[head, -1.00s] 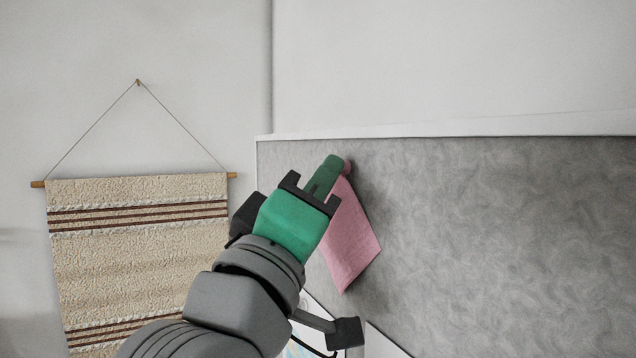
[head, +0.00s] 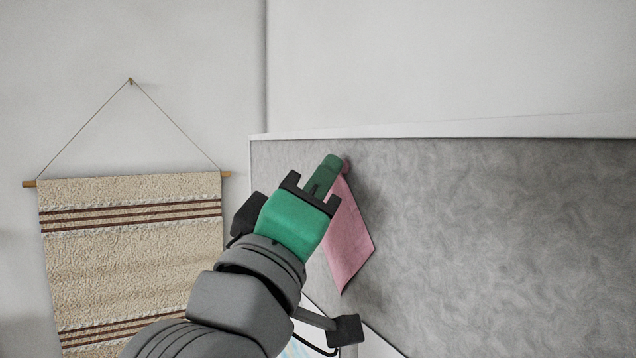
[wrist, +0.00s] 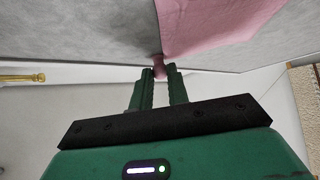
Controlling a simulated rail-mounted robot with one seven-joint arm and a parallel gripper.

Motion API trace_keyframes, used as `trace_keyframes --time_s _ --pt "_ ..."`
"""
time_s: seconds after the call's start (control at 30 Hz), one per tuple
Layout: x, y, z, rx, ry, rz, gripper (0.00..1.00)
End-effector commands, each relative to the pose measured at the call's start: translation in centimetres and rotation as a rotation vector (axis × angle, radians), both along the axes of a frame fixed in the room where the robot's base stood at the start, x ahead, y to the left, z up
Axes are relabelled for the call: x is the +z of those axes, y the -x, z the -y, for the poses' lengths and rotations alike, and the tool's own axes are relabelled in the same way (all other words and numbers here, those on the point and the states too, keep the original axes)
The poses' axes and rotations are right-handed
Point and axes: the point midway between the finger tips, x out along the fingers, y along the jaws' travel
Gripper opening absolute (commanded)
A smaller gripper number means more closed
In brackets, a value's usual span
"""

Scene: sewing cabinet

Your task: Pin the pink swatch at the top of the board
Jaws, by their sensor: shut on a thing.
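The pink swatch (head: 350,242) hangs tilted at the upper left of the grey board (head: 500,220) in the head view. It also shows at the top of the wrist view (wrist: 215,25). My gripper (head: 333,170) is at the swatch's top corner, just below the board's top edge. In the wrist view its green fingers (wrist: 163,75) are shut on a small pink pin (wrist: 158,66) at that corner. Whether the pin's point is in the board is hidden.
A woven wall hanging (head: 130,250) hangs from a cord on the wall at the left. A pale ledge (head: 450,127) runs along the board's top. The board to the right of the swatch is bare. A brass-coloured rod (wrist: 22,78) shows at the left of the wrist view.

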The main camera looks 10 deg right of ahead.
Motion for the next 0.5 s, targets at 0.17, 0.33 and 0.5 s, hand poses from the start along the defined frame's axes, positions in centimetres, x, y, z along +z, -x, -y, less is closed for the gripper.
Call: trace_keyframes --time_s 0.17,0.33,0.5 --pt "-0.03 -0.03 0.09 0.0 -0.001 -0.001 0.26" --pt "-0.03 -0.03 0.08 0.0 -0.001 -0.001 0.42" --pt "-0.08 0.0 0.05 0.0 -0.001 -0.001 0.42"
